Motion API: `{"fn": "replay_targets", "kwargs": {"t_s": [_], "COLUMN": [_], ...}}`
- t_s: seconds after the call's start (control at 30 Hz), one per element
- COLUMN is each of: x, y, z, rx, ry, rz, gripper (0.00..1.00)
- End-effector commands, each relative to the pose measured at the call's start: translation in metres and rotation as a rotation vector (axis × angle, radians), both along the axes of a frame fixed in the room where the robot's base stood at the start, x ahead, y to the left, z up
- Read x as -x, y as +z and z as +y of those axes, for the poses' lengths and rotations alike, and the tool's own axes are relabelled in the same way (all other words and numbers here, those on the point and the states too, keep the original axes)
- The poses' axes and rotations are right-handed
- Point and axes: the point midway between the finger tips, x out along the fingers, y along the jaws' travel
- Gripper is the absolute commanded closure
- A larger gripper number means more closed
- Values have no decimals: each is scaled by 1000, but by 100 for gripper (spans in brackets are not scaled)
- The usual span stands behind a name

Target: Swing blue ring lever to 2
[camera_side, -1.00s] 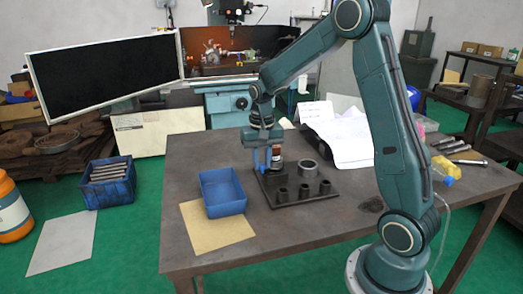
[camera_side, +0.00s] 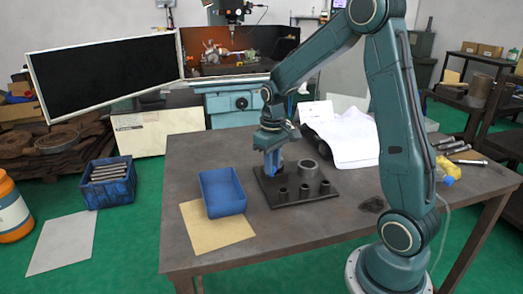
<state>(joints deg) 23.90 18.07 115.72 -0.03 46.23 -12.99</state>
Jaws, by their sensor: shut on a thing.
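My gripper (camera_side: 273,171) points down over the back left of the dark fixture plate (camera_side: 268,192). Its blue fingers look close together and are shut on the ring lever. The lever is too small and too hidden by the fingers to make out apart from them. The chuck body is mostly hidden behind the gripper, so I cannot read its position marks or the lever's angle.
A grey ring (camera_side: 307,168) and three short dark sockets (camera_side: 304,190) stand on the plate, right and front of my gripper. A blue bin (camera_side: 222,190) is on the left, on the table (camera_side: 190,160). White papers (camera_side: 345,140) lie behind right.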

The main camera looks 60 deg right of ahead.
Motion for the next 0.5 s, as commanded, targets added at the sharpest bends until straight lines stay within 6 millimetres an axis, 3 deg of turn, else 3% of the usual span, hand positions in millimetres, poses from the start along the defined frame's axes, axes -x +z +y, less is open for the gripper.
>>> {"fn": "replay_targets", "kwargs": {"t_s": [0.5], "x": [23], "y": [1], "z": [-16], "rx": [2], "ry": [486], "rz": [-1], "gripper": [100]}}
